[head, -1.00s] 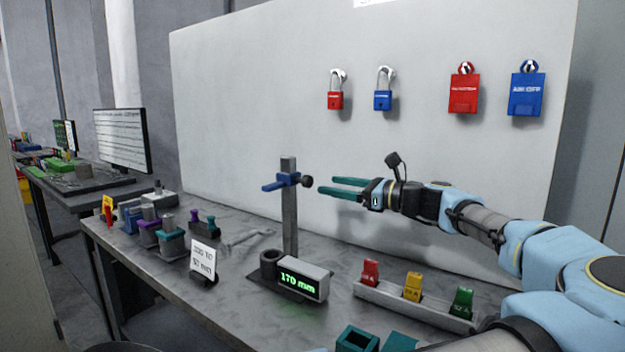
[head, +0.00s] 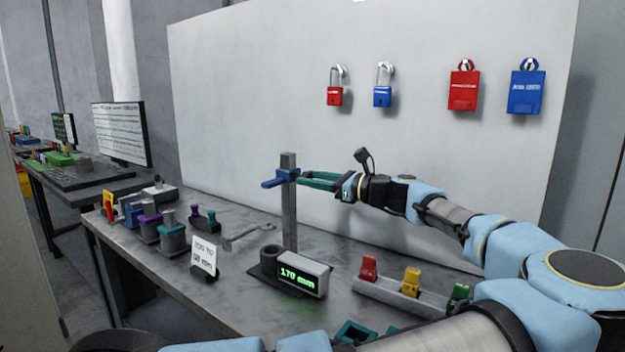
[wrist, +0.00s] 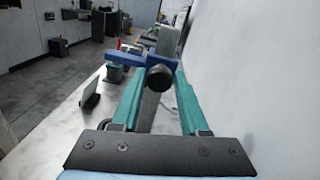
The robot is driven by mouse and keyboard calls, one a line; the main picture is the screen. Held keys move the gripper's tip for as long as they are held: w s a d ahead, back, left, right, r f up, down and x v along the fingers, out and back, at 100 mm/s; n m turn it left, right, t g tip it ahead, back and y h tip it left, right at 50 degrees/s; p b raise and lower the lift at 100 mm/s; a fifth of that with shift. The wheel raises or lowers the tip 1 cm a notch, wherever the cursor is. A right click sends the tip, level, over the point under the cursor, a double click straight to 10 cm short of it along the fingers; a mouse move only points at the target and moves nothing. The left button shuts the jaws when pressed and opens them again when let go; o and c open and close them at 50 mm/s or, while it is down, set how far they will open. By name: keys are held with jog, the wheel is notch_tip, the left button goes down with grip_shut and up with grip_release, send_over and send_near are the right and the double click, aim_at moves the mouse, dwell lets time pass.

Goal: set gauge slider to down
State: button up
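The gauge has an upright grey post (head: 289,215) with a blue slider (head: 276,178) high on it. The slider's dark round knob (wrist: 160,78) faces my gripper. My gripper (head: 304,180) is level with the slider, its teal fingers reaching left. In the wrist view the knob lies between the fingertips, with the blue slider (wrist: 140,52) and post top (wrist: 168,40) behind it. The fingers look open around the knob; I cannot tell whether they touch it. In the head view the fingers hide the knob. The gauge display (head: 300,274) reads 170 mm.
A white card (head: 204,255) stands left of the gauge. A wrench (head: 250,235) and coloured blocks lie behind it. A rack (head: 400,297) with red, yellow and green pieces is at right. The white panel (head: 250,100) with padlocks rises behind.

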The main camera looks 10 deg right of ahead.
grip_shut()
dwell(1.0)
